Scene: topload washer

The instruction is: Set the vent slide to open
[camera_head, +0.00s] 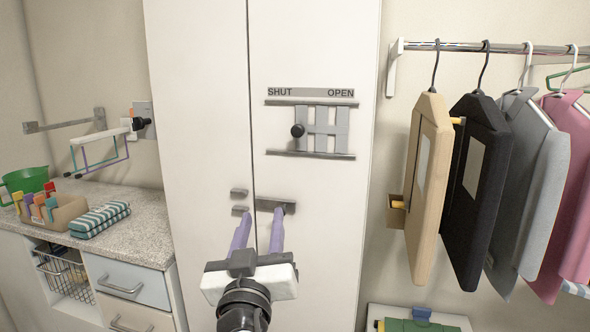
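The vent slide (342,132) is a grey slatted plate between two dark rails on the white cabinet's right door. A SHUT label is above its left end and an OPEN label above its right end. Its round black knob (297,130) is at the left, below the SHUT side. My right gripper (259,220) is below and left of the knob, apart from it, pointing at the cabinet front. Its two purple fingers are spread with nothing visible between them. My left gripper is not in view.
Grey cabinet handles (276,206) lie behind the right gripper's fingertips. Garments on hangers, including a tan one (428,190), hang from a rail (470,46) at the right. A counter (145,235) with a box and folded towels (100,219) is at the left. The door surface around the vent is clear.

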